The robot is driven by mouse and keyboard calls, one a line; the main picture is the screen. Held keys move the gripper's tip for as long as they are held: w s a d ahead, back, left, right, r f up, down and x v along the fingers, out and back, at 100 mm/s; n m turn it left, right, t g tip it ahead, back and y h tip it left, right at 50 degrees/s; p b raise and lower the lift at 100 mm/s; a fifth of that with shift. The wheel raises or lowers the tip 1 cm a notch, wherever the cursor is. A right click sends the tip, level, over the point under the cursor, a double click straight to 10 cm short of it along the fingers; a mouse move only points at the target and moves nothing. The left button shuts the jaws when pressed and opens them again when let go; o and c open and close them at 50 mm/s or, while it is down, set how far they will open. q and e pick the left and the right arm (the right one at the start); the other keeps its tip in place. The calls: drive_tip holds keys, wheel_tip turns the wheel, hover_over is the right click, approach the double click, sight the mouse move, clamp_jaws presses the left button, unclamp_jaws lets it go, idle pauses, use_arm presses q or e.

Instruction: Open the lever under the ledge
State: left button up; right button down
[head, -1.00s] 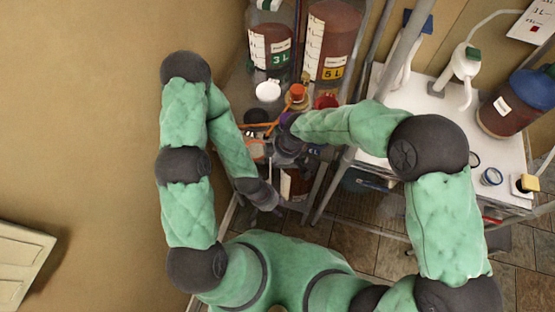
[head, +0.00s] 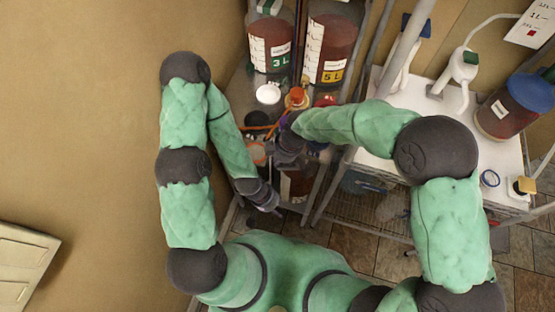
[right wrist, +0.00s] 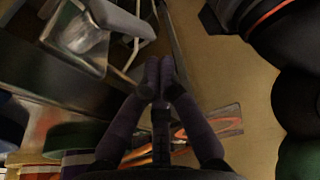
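No lever can be made out in either view. A container of brown liquid with a white label (head: 297,186) stands low between the shelf posts, partly hidden by my arms. My right gripper (head: 286,143) is over the crowded shelf, above that container. In the right wrist view its two purple-grey fingers (right wrist: 159,78) meet at the tips, with nothing visible between them. My left gripper (head: 268,203) is lower, beside the container's left side. Its fingers are too small to tell whether they are open.
Large bottles marked 3 L (head: 270,42) and 5 L (head: 332,45) stand at the back. A white cap (head: 268,93) and an orange-capped bottle (head: 296,98) stand in front. A white-topped cart (head: 440,115) with a blue-lidded bucket (head: 518,104) is at right. Metal posts crowd the arms.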

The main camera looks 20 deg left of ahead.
sight(286, 167)
drive_tip(key=v, duration=1.1)
